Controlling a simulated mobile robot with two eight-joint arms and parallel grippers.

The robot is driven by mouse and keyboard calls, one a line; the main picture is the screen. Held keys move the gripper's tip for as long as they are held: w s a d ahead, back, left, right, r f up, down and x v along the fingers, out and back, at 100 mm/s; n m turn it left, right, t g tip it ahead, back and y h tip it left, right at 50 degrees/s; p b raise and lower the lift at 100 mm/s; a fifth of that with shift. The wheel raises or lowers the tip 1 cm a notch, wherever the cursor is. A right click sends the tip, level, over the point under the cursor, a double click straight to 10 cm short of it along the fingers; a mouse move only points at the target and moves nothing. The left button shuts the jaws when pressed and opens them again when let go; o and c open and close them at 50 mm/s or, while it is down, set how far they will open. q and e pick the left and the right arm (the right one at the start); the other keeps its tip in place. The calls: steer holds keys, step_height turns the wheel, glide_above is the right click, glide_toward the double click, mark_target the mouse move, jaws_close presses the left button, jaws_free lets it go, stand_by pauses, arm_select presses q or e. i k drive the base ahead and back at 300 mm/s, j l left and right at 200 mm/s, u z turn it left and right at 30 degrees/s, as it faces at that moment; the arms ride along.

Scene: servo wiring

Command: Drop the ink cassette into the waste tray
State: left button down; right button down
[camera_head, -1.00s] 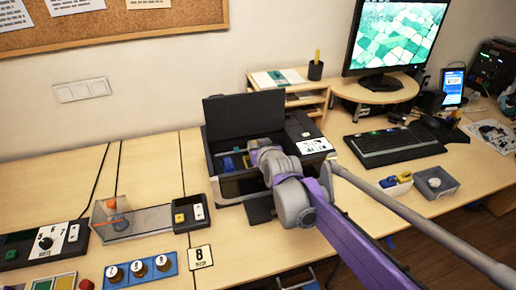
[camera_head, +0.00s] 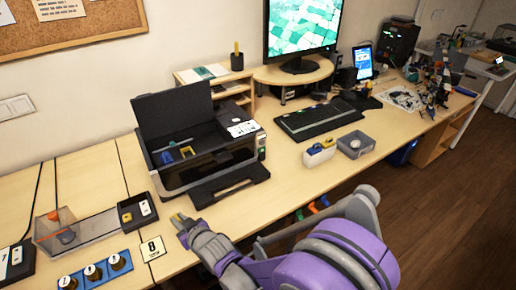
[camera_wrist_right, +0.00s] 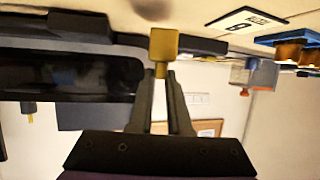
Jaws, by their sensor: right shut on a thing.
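My right gripper (camera_head: 180,219) is shut on a small yellow block, the ink cassette (camera_wrist_right: 163,45), which shows between the fingertips in the wrist view. In the head view the gripper is in front of the printer (camera_head: 196,170), near the desk's front edge, and the cassette is only a small yellow patch. The printer's lid is up, with blue and yellow parts inside. A grey open tray (camera_head: 368,150) with a round thing in it stands right of the printer; I cannot tell for sure that it is the waste tray. My left gripper is not in view.
A small black tray (camera_head: 138,209), a number plate (camera_head: 153,248) and a blue rack (camera_head: 95,270) are left of my gripper.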

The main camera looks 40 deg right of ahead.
mark_target(360, 143)
steer(key=i+z, duration=0.1)
steer(key=z, duration=2.5)
